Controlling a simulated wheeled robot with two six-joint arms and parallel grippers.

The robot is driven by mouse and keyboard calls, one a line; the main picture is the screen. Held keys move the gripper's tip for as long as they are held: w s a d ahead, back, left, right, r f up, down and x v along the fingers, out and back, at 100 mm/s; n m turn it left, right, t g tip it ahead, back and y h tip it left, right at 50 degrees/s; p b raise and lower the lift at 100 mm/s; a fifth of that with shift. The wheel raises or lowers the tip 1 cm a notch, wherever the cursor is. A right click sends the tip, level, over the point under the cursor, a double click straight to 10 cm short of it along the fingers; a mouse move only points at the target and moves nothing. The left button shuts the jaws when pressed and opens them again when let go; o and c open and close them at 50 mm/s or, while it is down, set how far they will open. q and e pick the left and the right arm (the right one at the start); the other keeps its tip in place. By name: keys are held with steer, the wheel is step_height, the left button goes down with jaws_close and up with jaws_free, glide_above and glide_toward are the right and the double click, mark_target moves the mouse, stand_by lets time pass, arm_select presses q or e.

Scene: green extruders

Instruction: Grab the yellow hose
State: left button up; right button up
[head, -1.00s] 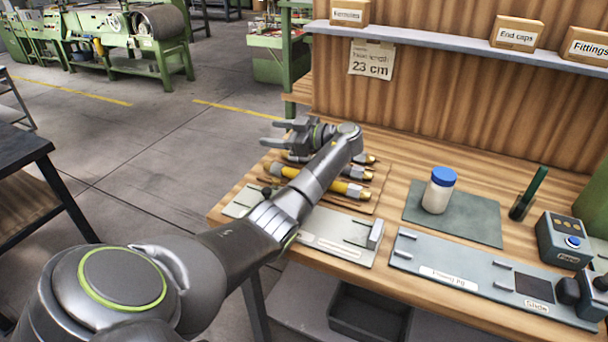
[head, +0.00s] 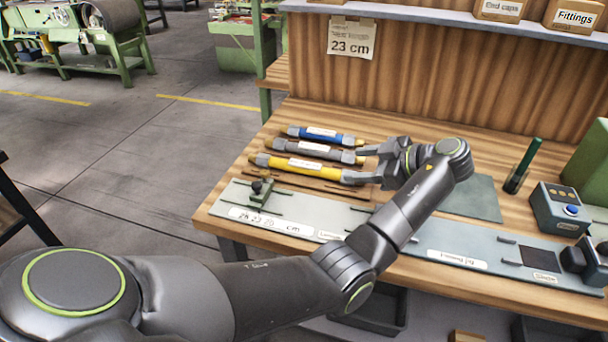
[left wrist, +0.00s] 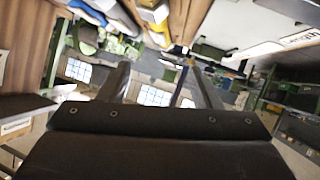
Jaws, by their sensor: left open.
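The yellow hose (head: 328,172) lies on the table, nearest of three parallel hoses, with a white label and metal ends. A grey hose (head: 288,147) and a blue hose (head: 298,132) lie behind it. My left gripper (head: 357,165) is open and empty at the right ends of the hoses, its fingers pointing left along them. Whether a finger touches the yellow hose I cannot tell. In the left wrist view, the yellow hose end (left wrist: 157,36) shows at the top, above the open fingers (left wrist: 160,75). My right gripper is not in view.
A pale measuring board (head: 235,195) with a green stop (head: 262,190) lies in front of the hoses. My forearm covers part of the table.

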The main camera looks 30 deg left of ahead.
arm_select(q)
steer(key=b, duration=0.3)
glide_toward(311, 167)
steer(key=shift+a+f, duration=0.3)
steer(key=shift+f, duration=0.05)
steer(key=x, duration=0.2)
steer(key=p+x, duration=0.1)
steer(key=x, duration=0.1)
steer(key=shift+w+r, duration=0.1)
steer(key=shift+r, duration=0.15)
steer(key=p+x, duration=0.1)
steer(key=x, duration=0.4)
steer(key=shift+a, duration=0.1)
steer(key=shift+a+f, duration=0.3)
steer(key=shift+a, duration=0.05)
steer(key=shift+c, duration=0.6)
steer(key=c, duration=1.1)
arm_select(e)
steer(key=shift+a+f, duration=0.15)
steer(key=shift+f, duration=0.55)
